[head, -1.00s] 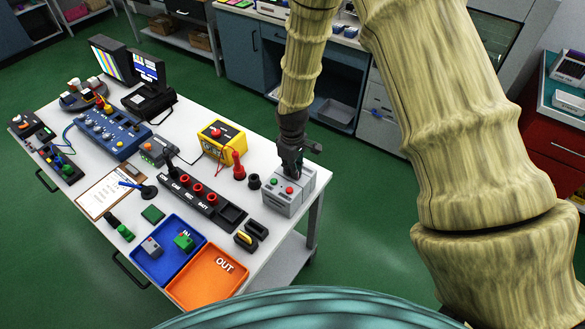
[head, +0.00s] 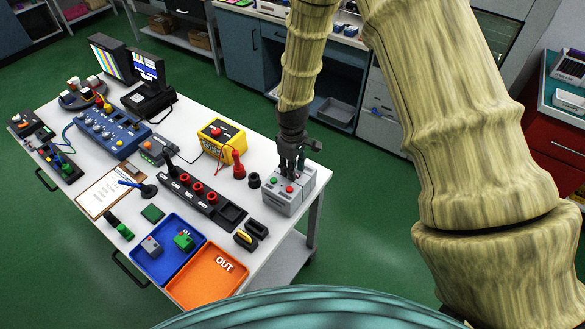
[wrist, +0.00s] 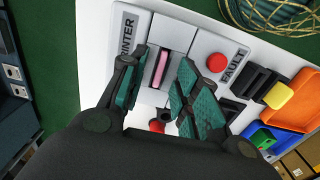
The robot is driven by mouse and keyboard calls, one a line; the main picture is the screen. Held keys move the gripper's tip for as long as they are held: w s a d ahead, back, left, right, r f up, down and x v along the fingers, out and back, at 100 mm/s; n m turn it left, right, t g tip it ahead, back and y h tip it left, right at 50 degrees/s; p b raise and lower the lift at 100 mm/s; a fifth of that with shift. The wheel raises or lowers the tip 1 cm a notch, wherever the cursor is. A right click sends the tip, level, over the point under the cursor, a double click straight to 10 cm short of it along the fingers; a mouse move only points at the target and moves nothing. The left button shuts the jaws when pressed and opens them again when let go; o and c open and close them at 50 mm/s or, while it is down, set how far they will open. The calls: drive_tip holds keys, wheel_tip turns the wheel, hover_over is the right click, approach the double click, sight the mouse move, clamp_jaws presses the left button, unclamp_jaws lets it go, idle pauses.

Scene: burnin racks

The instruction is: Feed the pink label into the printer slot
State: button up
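The printer (head: 288,195) is a grey box at the right end of the white table, with a green and a red button on top. In the wrist view, the printer (wrist: 178,38) bears the words PRINTER and FAULT. The pink label (wrist: 180,73) shows as a small strip at the printer's top, beside a dark narrow groove. I cannot tell how deep it sits in the slot. My gripper (wrist: 164,92) is over the printer, its two fingers apart on either side of the label area. In the head view my gripper (head: 291,170) hides part of the printer, and the label is not visible.
A black rack (head: 200,199) with red round fittings lies left of the printer. A yellow box (head: 222,141), a red plunger-shaped piece (head: 239,165) and a black-yellow block (head: 250,236) stand close by. The orange OUT tray (head: 208,277) and blue tray (head: 168,249) are at the front.

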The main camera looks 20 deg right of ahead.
wheel_tip(320, 180, up, 11)
drive_tip(key=shift+r, duration=0.2)
idle(0.3)
drive_tip(key=shift+s+a, duration=0.1)
idle(0.4)
